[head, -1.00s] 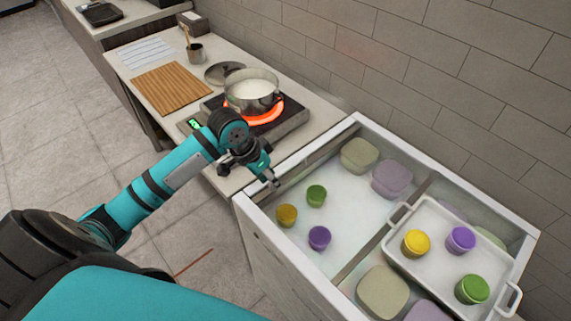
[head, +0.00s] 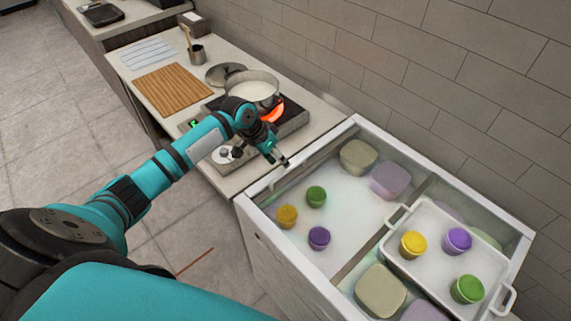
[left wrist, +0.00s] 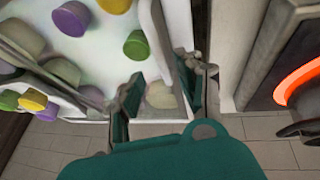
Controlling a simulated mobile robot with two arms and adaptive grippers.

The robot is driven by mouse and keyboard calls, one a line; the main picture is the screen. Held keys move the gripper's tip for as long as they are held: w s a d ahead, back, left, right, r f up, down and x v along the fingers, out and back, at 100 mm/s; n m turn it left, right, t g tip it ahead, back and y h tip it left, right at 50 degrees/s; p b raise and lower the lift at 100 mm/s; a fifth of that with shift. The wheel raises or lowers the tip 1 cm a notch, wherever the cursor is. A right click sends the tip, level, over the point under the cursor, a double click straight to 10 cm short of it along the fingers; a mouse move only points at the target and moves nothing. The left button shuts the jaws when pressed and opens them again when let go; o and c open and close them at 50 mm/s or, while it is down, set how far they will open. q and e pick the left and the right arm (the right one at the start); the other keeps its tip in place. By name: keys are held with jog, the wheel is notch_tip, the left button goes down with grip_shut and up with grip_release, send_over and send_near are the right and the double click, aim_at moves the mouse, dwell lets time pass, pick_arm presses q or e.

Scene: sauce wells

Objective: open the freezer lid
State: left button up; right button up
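The chest freezer (head: 250,212) stands right of the counter, with its inside visible from above. A pale bar (head: 303,171) runs along its counter-side end; I cannot tell whether it is the lid's edge or handle, and a clear pane is hard to make out. My left gripper (head: 283,162) is above this end. In the left wrist view, its fingers (left wrist: 157,88) are apart, with the white freezer edge (left wrist: 155,35) showing beyond and between them. Contact is not clear. My right gripper is in neither view.
A white tray (head: 395,271) with yellow, purple and green tubs is at the freezer's right part. More tubs and pale containers lie inside. A wooden board (head: 172,90) lies on the counter.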

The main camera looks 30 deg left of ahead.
pick_arm(q)
jog(key=x, duration=0.5)
jog(key=shift+f, duration=0.1)
grip_shut()
dwell(0.3)
